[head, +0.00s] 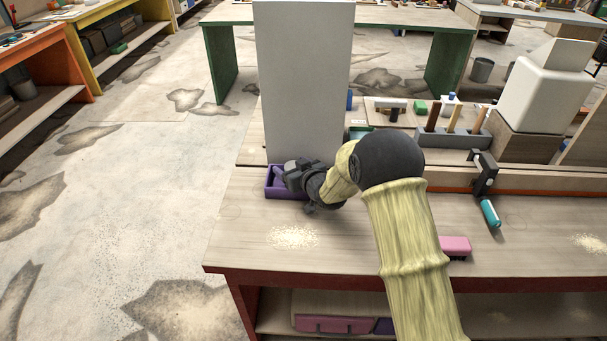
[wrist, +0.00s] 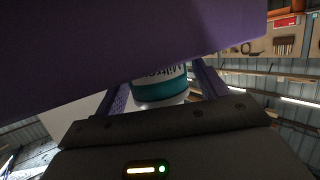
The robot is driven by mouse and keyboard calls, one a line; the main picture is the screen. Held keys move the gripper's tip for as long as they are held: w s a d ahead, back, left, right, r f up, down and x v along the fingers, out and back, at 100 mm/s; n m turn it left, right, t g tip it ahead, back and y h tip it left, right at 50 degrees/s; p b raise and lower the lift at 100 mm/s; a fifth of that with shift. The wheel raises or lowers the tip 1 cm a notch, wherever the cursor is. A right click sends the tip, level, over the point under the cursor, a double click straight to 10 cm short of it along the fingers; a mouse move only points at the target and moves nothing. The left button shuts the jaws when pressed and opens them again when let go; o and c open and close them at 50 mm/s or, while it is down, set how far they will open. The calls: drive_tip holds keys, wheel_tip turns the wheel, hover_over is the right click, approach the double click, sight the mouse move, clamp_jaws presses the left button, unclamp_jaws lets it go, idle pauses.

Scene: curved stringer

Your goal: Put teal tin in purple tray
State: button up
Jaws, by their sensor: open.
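The purple tray (head: 284,193) sits on the wooden bench near its left side, just in front of a tall grey-white box. My gripper (head: 290,174) is low over the tray, with its fingers at the tray. In the wrist view a purple surface, which looks like the tray (wrist: 110,45), fills the top. The teal tin (wrist: 158,90), with a pale label and dark lettering, shows between the two fingers of my open gripper (wrist: 160,86), partly covered by the purple surface. I cannot tell whether it touches the fingers. In the head view the tin is not clearly visible.
The tall grey-white box (head: 308,80) stands right behind the tray. A teal-handled clamp (head: 490,212), a pink block (head: 456,246) and a grey tool holder (head: 452,138) are to the right, with a white canister (head: 543,95) farther back. The bench front left is clear apart from sawdust.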

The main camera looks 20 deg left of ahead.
drive_tip(key=b+v, duration=0.1)
drive_tip(key=v, duration=1)
drive_tip(key=shift+d, duration=0.25)
drive_tip(key=shift+s+r, duration=0.1)
drive_tip(key=shift+s, duration=0.05)
drive_tip(key=s+d+m+g+h, duration=0.1)
drive_tip(key=s+d+m+h, duration=0.25)
drive_tip(key=d, duration=0.75)
drive_tip(key=s+d+m+g+h, duration=0.15)
drive_tip(key=d+h, duration=0.35)
drive_tip(key=d, duration=0.6)
drive_tip(key=s+d+m+g+h, duration=0.1)
drive_tip(key=s+d+m+g, duration=0.1)
drive_tip(key=s+d, duration=0.3)
drive_tip(key=s+d+m+g+h, duration=0.1)
drive_tip(key=s+d+m+g, duration=0.1)
drive_tip(key=s, duration=1)
drive_tip(key=d+g, duration=0.1)
drive_tip(key=d, duration=0.1)
drive_tip(key=shift+d, duration=0.4)
drive_tip(key=shift+r, duration=0.25)
